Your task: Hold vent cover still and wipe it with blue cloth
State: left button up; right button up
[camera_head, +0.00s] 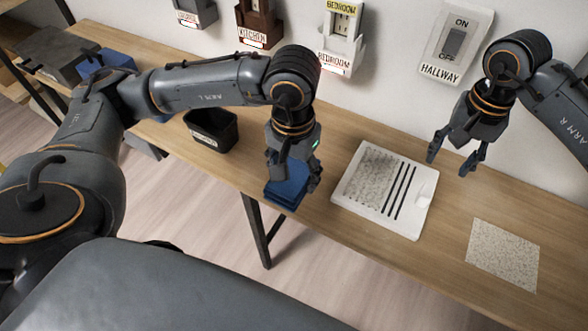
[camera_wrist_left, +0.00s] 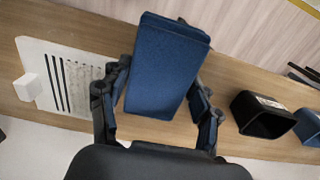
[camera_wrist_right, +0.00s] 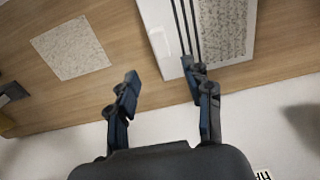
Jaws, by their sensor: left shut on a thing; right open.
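The white vent cover (camera_head: 424,217) lies flat on the wooden table, with dark slots, a speckled grey patch on its left part and a small white knob at its right. My left gripper (camera_head: 290,185) is shut on the folded blue cloth (camera_head: 285,194), left of the cover and apart from it. The cloth fills the jaws in the left wrist view (camera_wrist_left: 166,68). My right gripper (camera_head: 457,160) is open and empty, above the table to the right of the cover. In the right wrist view, part of the cover (camera_wrist_right: 162,42) shows beyond the fingers.
A speckled square (camera_head: 503,254) lies on the table at the right. A black open bin (camera_head: 211,130) stands left of the cloth. Labelled switch and outlet units, such as the hallway switch (camera_head: 455,42), hang on the wall. The table's front edge runs close below the cover.

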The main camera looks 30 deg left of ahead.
aim_at(293, 186)
pick_arm(q)
notch_tip(293, 186, down, 5)
jog(key=b, duration=0.5)
pick_arm(e)
notch_tip(293, 186, down, 12)
jog(key=shift+s+r, duration=0.1)
jog(key=shift+r, duration=0.05)
grip_shut()
grip_release()
jog(key=shift+r, duration=0.1)
pick_arm(q)
jog(key=shift+r+p, duration=0.25)
jog(key=shift+p, duration=0.05)
pick_arm(e)
jog(key=shift+r, duration=0.85)
